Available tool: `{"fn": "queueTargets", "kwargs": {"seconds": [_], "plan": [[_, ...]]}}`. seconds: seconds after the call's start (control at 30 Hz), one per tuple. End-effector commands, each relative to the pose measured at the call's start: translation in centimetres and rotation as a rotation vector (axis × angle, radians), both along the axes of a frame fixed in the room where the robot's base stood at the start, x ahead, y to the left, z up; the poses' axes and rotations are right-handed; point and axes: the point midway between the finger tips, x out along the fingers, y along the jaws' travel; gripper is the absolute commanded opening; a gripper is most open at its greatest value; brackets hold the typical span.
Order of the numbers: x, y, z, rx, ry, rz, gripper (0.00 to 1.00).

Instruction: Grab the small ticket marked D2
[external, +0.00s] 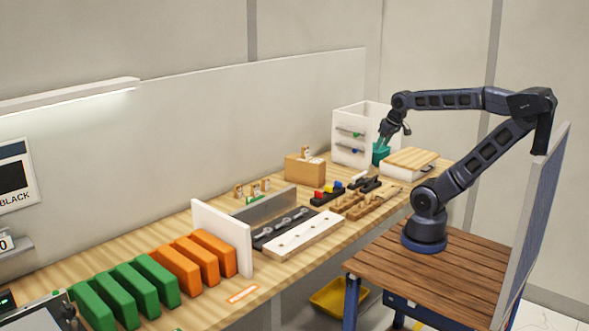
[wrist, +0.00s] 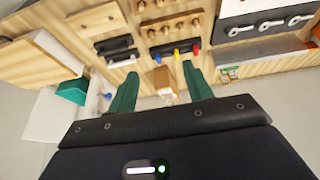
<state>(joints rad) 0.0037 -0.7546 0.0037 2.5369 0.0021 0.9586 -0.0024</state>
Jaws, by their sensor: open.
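No marking D2 is readable in either view, so I cannot tell which piece is that ticket. Small pale pieces stand at the cardboard-brown box (external: 305,170) in the external view. Small tan and white pieces (external: 252,190) stand farther left along the back of the bench. My gripper (wrist: 159,70) is open, with its two green fingers apart and nothing held between them. In the external view my gripper (external: 384,138) is above the far right of the bench, by the teal bin. In the wrist view a brown box and a whitish piece (wrist: 166,92) show beyond the fingers.
A white shelf unit (external: 350,135) and a teal bin (external: 380,154) stand at the far end. Wooden racks (external: 361,203), black holders (external: 327,194) and a white-topped board (external: 303,234) line the bench. Orange (external: 213,253) and green blocks (external: 157,280) stand at the near left.

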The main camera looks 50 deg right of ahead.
Motion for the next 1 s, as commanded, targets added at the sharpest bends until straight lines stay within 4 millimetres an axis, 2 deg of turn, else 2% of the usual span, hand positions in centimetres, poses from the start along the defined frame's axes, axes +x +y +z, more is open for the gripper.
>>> {"fn": "queueTargets", "kwargs": {"seconds": [0.23, 0.37, 0.73, 1.0], "plan": [[0.4, 0.0, 0.2, 0.004, 0.004, -0.008, 0.51], [2.0, 0.1, 0.9, 0.025, 0.021, -0.048, 0.51], [10.9, 0.8, 3.4, 0.102, 0.106, -0.283, 0.51], [18.1, 2.0, 3.6, 0.132, 0.158, -0.468, 0.51]]}}
